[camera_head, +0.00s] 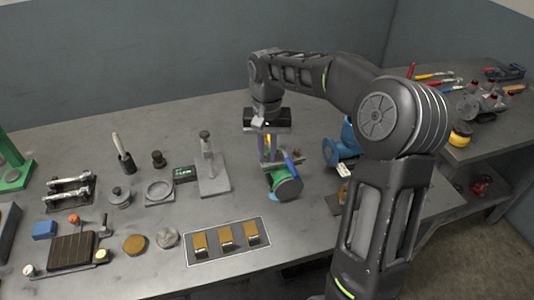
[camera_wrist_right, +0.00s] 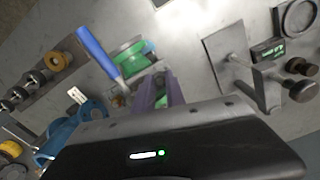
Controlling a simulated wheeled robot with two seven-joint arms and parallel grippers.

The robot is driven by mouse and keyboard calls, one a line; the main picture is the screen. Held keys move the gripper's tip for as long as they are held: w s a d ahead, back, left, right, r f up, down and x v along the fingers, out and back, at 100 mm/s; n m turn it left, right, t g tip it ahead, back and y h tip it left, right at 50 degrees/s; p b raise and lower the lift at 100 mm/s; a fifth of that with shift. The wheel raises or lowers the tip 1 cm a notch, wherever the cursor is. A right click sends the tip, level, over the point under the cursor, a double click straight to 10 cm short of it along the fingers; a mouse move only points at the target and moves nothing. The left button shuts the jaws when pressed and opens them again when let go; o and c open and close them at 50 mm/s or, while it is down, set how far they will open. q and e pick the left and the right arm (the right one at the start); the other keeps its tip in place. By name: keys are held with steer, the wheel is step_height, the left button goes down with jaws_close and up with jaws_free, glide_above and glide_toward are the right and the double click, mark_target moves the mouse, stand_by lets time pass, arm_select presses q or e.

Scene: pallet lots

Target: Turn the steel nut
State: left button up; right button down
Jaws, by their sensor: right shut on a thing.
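My right gripper (camera_head: 268,162) points down over the bench, its purple fingers close together just behind a green round fitting (camera_head: 288,188) with a blue-handled lever (camera_head: 291,164). In the right wrist view the fingers (camera_wrist_right: 158,98) reach toward the same green fitting (camera_wrist_right: 128,58), and the blue handle (camera_wrist_right: 97,49) sticks out to the left. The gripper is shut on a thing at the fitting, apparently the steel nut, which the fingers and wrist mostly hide. My left gripper is not in view.
A blue pump-like body (camera_head: 345,150) stands right of the gripper, close to my right arm. A grey stand (camera_head: 213,178) is to its left. A tray (camera_head: 228,240) with three brass blocks lies in front. Several small parts fill the left bench; the back strip is clear.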

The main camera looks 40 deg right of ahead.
mark_target(267, 156)
steer(key=shift+m, duration=1.5)
steer(key=c, duration=1.6)
jaws_free()
steer(key=shift+c, duration=0.2)
steer(key=shift+w+r+b, duration=0.1)
steer(key=shift+r+b, duration=0.2)
steer(key=shift+r, duration=0.25)
step_height(267, 156, up, 6)
steer(key=shift+f+p, duration=0.1)
steer(key=shift+p, duration=0.35)
steer(key=shift+r+p, duration=0.3)
steer(key=shift+r, duration=0.25)
